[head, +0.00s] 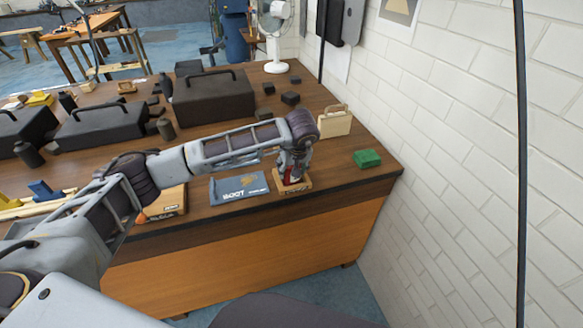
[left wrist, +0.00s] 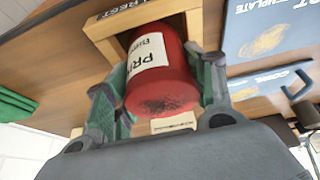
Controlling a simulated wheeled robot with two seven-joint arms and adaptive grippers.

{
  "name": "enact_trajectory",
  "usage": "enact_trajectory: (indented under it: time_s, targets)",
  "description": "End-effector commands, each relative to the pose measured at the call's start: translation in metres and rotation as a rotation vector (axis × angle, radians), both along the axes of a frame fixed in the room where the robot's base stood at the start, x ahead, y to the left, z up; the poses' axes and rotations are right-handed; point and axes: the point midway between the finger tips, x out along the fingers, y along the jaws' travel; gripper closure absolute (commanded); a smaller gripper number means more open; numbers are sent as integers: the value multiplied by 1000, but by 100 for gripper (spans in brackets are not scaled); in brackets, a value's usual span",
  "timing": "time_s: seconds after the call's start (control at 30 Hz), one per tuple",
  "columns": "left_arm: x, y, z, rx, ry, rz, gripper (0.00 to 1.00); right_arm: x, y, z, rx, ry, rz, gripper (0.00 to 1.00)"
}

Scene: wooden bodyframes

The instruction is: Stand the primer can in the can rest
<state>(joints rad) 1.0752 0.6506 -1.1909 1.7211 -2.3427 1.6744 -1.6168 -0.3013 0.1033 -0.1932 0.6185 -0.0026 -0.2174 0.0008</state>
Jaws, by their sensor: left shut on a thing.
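The red primer can (left wrist: 163,85) with a white label fills the middle of the left wrist view. My left gripper (left wrist: 160,100) is shut on it, with a green-padded finger on each side. The can rest (left wrist: 104,27) is a wooden frame at the top of that view, and the can's far end lies within its outline. I cannot tell whether the can touches its bottom. In the head view my left gripper (head: 292,174) points down over the can rest (head: 298,187) near the table's front edge, largely hiding the can. My right gripper is not in view.
A blue-grey template sheet (head: 238,190) lies left of the rest. A green block (head: 367,158) is to the right and a light wooden holder (head: 335,122) behind. Black toolboxes (head: 213,98) stand farther back. A white brick wall (head: 470,150) bounds the right side.

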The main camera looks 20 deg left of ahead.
Motion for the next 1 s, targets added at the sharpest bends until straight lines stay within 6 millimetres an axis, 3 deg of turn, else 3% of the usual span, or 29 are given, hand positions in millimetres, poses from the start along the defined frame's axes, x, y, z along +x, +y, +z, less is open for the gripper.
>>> enact_trajectory:
  time_s: [0.03,0.07,0.2,0.77,1.0]
  targets:
    - [0,0,-1,-1,-2,1,79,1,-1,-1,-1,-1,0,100]
    - [0,0,-1,0,0,0,42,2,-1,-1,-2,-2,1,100]
    - [0,0,-1,0,0,0,24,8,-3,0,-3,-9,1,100]
    - [0,0,3,0,0,0,24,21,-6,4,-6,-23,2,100]
    - [-8,-5,26,0,-4,-1,24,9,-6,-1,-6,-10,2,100]
